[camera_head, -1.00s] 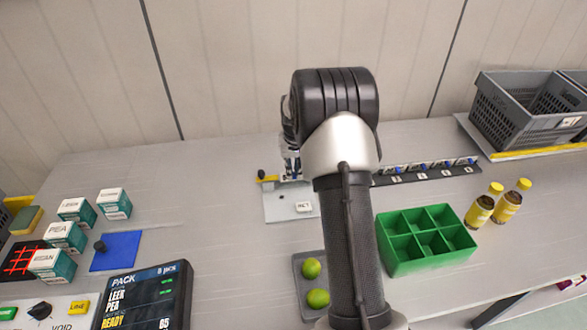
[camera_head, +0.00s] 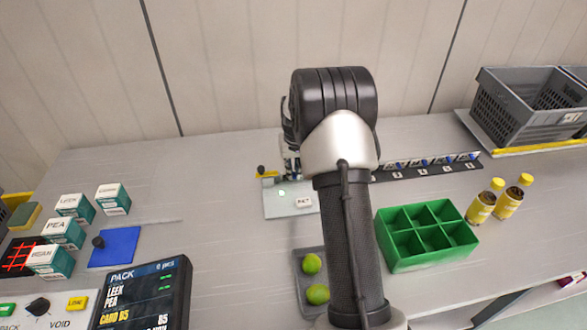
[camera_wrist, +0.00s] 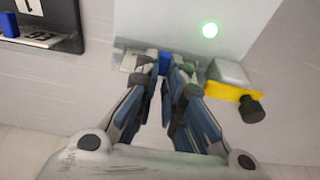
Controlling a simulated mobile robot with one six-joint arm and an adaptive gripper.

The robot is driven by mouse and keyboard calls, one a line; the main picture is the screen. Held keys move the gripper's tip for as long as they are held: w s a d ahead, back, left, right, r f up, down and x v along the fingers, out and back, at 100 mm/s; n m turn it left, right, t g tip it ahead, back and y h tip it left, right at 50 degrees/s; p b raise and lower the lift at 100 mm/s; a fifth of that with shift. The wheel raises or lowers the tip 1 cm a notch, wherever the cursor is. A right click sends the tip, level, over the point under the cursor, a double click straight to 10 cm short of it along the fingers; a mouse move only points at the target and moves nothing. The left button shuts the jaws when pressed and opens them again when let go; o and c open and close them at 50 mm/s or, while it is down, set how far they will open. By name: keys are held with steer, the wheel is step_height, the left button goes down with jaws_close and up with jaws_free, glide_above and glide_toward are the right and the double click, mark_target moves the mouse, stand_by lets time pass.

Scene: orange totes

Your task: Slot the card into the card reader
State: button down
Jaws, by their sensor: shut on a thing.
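My gripper (camera_wrist: 168,78) is shut on the card (camera_wrist: 165,62), which shows only as a small blue piece between the fingertips in the wrist view. The card reader (camera_wrist: 180,22) is a pale plate with a lit green light and a grey block along its near edge. The card sits at that edge, in line with the block; how deep it goes in is hidden by the fingers. In the head view the card reader (camera_head: 280,208) lies left of my arm, with its green light showing. My arm hides the card there.
A yellow piece with a black knob (camera_wrist: 240,98) sits beside the block. A black rack (camera_head: 430,166) of several cards lies to the right. A green divided box (camera_head: 428,262), two bottles (camera_head: 488,203) and a tray of limes (camera_head: 298,258) stand nearby. A display (camera_head: 145,295) is at lower left.

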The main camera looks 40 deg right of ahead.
steer(key=c, duration=1.6)
jaws_free()
steer(key=shift+c, duration=0.2)
steer(key=shift+r, duration=0.1)
steer(key=v, duration=1.2)
